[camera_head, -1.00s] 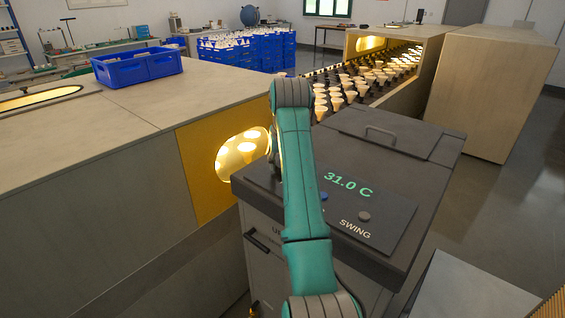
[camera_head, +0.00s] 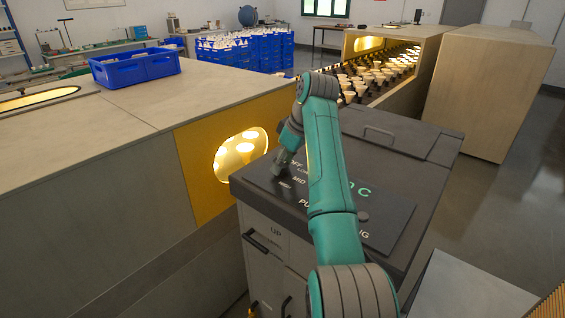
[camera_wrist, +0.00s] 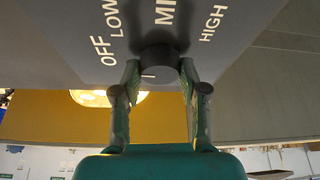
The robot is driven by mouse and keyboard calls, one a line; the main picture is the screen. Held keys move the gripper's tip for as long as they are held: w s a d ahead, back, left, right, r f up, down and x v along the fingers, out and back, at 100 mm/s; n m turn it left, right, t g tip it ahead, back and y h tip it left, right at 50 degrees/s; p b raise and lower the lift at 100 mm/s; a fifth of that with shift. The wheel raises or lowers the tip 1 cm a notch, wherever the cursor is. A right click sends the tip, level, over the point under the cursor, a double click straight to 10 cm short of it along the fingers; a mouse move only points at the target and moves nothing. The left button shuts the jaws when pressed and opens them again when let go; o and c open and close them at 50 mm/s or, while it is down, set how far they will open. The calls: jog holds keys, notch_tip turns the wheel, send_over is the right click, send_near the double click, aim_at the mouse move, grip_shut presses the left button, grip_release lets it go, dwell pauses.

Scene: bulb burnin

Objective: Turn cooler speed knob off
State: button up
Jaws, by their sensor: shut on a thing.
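The cooler (camera_head: 420,148) is a dark-topped cabinet with a sloped control panel. Its speed knob (camera_wrist: 160,57) is a dark round knob in the wrist view, below the printed words OFF, LOW, MID and HIGH. My gripper (camera_wrist: 160,70) has one finger on each side of the knob and is shut on it. The knob's pointer is not clear, so I cannot tell its setting. In the head view my gripper (camera_head: 281,165) is at the panel's left part, by the labels, and hides the knob. My arm covers most of the green temperature readout (camera_head: 361,191).
A round grey button (camera_head: 362,217) is on the panel right of my arm. A long wooden housing with a glowing oval opening (camera_head: 240,155) stands left of the cooler. A conveyor with several bulbs (camera_head: 375,75) runs behind it. A blue crate (camera_head: 135,68) sits on the housing.

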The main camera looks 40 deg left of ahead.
jog(key=shift+n, duration=0.6)
jog(key=o, duration=1.1)
jog(key=shift+o, duration=0.2)
jog(key=v, duration=1.2)
jog(key=shift+w, duration=0.25)
